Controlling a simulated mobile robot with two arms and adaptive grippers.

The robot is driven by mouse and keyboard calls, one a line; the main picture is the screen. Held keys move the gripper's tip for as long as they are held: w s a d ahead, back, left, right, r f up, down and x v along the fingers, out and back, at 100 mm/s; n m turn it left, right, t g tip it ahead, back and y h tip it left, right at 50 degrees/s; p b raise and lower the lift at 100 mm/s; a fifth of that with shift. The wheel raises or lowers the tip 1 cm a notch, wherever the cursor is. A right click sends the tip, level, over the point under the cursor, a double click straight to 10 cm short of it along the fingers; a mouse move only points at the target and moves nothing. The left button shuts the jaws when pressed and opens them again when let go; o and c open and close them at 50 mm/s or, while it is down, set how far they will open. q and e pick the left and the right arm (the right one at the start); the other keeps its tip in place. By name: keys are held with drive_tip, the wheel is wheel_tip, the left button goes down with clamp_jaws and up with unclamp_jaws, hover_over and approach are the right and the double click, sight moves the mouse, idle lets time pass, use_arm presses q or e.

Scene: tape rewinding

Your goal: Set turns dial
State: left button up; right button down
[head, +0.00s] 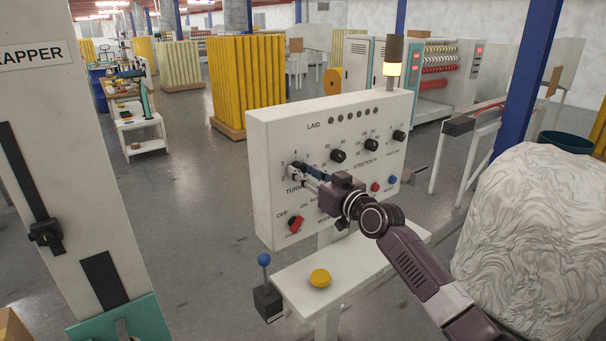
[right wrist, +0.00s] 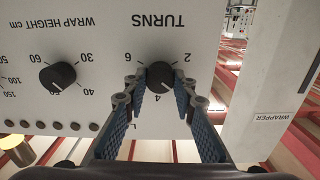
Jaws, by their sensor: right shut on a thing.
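My right gripper (head: 304,174) reaches the panel's left part and largely hides the dial in the head view. In the right wrist view, its blue-padded fingers (right wrist: 160,92) stand on either side of the dial and are shut on it. My left gripper is not in view.
The wrap height dial (head: 338,156) and the stretch dial (head: 371,145) are further right on the panel. A red switch (head: 295,224) sits below left. A yellow button (head: 320,278) is on the shelf below. A large wrapped bale (head: 540,240) stands at the right.

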drive_tip(key=m, duration=0.9)
drive_tip(key=shift+d+m, duration=0.1)
drive_tip(key=shift+m, duration=0.3)
drive_tip(key=shift+f, duration=0.1)
drive_tip(key=c, duration=1.6)
unclamp_jaws()
